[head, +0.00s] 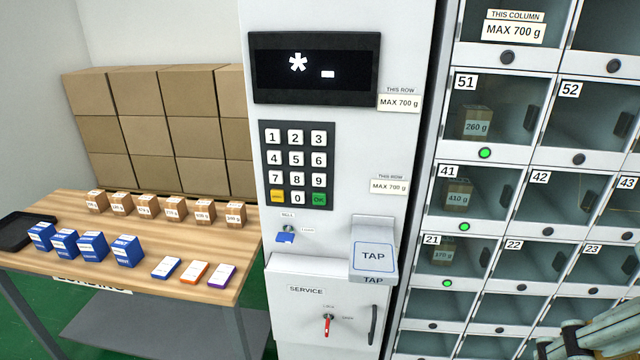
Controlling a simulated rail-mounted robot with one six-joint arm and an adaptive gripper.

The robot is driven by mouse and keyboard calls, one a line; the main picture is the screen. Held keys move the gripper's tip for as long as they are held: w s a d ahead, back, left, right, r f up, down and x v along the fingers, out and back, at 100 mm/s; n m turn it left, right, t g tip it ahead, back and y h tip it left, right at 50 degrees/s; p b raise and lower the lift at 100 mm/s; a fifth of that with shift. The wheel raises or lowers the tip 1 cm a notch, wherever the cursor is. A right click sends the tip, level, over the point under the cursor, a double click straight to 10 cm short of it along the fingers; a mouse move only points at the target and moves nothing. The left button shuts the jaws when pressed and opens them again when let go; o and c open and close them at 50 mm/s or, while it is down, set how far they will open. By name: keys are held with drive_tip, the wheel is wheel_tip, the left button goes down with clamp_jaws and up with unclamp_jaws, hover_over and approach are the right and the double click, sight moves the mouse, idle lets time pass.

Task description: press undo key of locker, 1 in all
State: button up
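The locker's keypad (298,165) is on the white front panel, below a dark display (315,68) that shows a star and a short dash. A yellow key (277,196) sits at the keypad's bottom left, left of the 0 key; its lettering is too small to read. A green key (319,199) sits at the bottom right. Part of my gripper (590,342) shows at the bottom right corner, in front of the lower locker doors and well apart from the keypad. Its fingertips are not clear, so I cannot tell whether it is open.
A TAP reader (374,256) juts out below and right of the keypad. A service panel with a red lever (327,325) is below. Locker doors (500,110) fill the right. A wooden table (190,291) with small boxes stands at the left.

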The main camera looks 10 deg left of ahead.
clamp_jaws()
idle(1.4)
